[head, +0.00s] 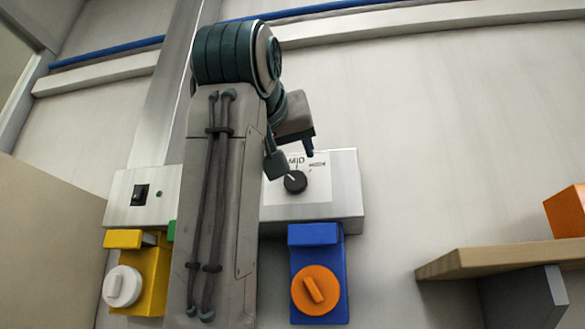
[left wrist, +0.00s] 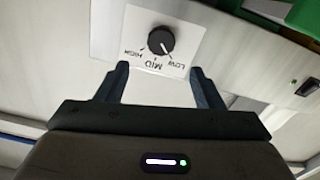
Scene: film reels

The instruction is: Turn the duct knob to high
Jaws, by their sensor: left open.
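The duct knob (head: 295,182) is a round black knob on a white label plate on a pale wall panel. In the left wrist view the knob (left wrist: 161,41) appears upside down between HIGH, MID and LOW, and its white mark points toward LOW. My left gripper (head: 292,158) is in front of the panel, just above the knob in the head view. In the left wrist view its two fingers (left wrist: 160,82) are spread and empty, with the knob beyond their tips, apart from them. My forearm hides part of the panel. My right gripper is not in view.
A black switch (head: 140,195) sits on the panel's left part. A yellow unit with a white knob (head: 122,286) and a blue unit with an orange knob (head: 315,290) hang below. A wooden shelf (head: 500,258) with an orange block (head: 568,212) is at right.

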